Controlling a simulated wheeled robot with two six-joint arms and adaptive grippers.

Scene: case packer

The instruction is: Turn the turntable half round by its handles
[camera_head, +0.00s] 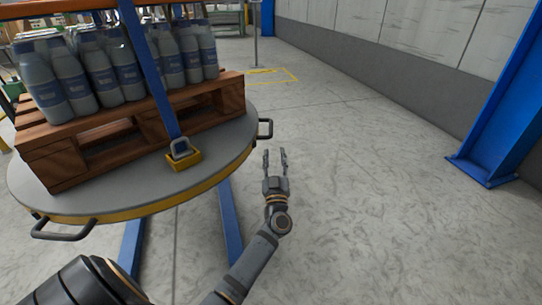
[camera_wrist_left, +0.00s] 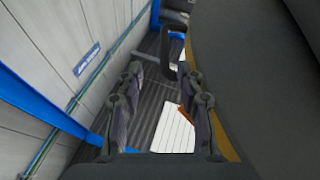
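The round grey turntable (camera_head: 225,150) with a yellow rim stands at the left in the head view. One dark handle (camera_head: 265,128) sticks out from its right rim, another handle (camera_head: 64,231) from its near left rim. My left gripper (camera_head: 275,153) is open and empty, close to the right handle and apart from it in the picture. My right gripper is not in view.
A wooden pallet (camera_head: 95,140) with several grey bottles (camera_head: 70,80) rides on the turntable. A blue strap (camera_head: 150,70) runs down to a yellow buckle block (camera_head: 184,160). A blue post (camera_head: 500,100) stands at the right. The floor (camera_head: 370,190) between is clear.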

